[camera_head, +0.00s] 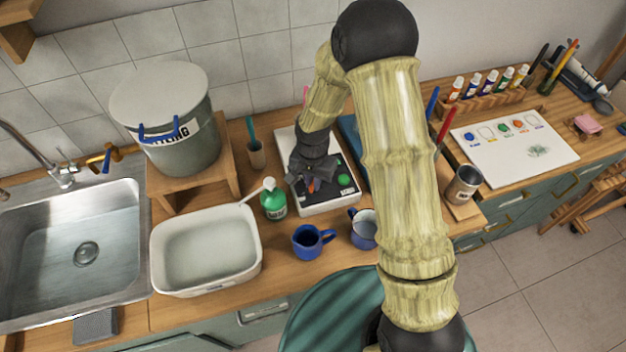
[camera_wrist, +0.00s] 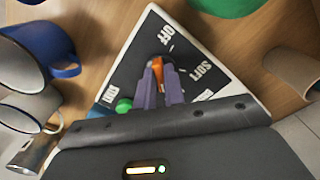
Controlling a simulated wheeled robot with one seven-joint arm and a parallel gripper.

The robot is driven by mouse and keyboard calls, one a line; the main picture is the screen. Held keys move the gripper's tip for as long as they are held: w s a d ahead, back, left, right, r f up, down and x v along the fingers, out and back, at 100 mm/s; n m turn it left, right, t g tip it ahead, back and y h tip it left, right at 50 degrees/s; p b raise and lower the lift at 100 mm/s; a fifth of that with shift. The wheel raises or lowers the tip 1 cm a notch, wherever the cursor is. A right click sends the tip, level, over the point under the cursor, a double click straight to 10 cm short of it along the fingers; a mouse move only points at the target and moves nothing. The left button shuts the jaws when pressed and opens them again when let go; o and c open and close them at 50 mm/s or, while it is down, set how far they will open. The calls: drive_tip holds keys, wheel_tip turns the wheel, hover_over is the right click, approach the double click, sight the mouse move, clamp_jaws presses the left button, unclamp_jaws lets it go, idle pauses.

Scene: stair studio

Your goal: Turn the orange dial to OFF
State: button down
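The orange dial (camera_wrist: 158,66) sits on the black, white-edged control panel (camera_wrist: 133,72). The panel has OFF and SOFT labels and another label that is partly cut off. The box also shows in the head view (camera_head: 337,197). My gripper (camera_wrist: 161,72) is pointed down at the dial, with a purple finger on each side of it. The fingers look closed on the orange part, which fills the narrow gap between them. The fingers hide part of the dial, so I cannot tell exactly which label it points at. A green button (camera_wrist: 124,105) is beside the dial.
A green bottle (camera_head: 273,199), a blue mug (camera_head: 309,241) and a second mug (camera_head: 363,229) stand close to the box. A white basin (camera_head: 160,262) is to the left. A cup with a brush (camera_head: 256,154) stands behind. A tin (camera_head: 463,184) stands right.

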drive_tip(key=shift+n, duration=0.4)
drive_tip(key=n, duration=0.6)
drive_tip(key=shift+d+b, duration=0.15)
drive_tip(key=shift+b, duration=0.2)
drive_tip(key=n, duration=0.3)
drive_tip(key=shift+n, duration=0.4)
drive_tip(key=n, duration=0.3)
drive_tip(key=shift+w+d+n+p, duration=0.1)
drive_tip(key=shift+n+p, duration=0.2)
drive_tip(key=shift+p, duration=0.05)
drive_tip(key=n, duration=0.3)
drive_tip(key=shift+r+n+p, duration=0.1)
drive_tip(key=shift+n+p, duration=0.2)
drive_tip(key=shift+p, duration=0.1)
drive_tip(key=n+p, duration=0.1)
drive_tip(key=n, duration=0.2)
drive_tip(key=shift+w+n, duration=0.1)
drive_tip(key=shift+n, duration=0.3)
drive_tip(key=n+p, duration=0.2)
drive_tip(key=n, duration=0.4)
drive_tip(key=shift+w, duration=0.1)
drive_tip(key=shift+n, duration=0.3)
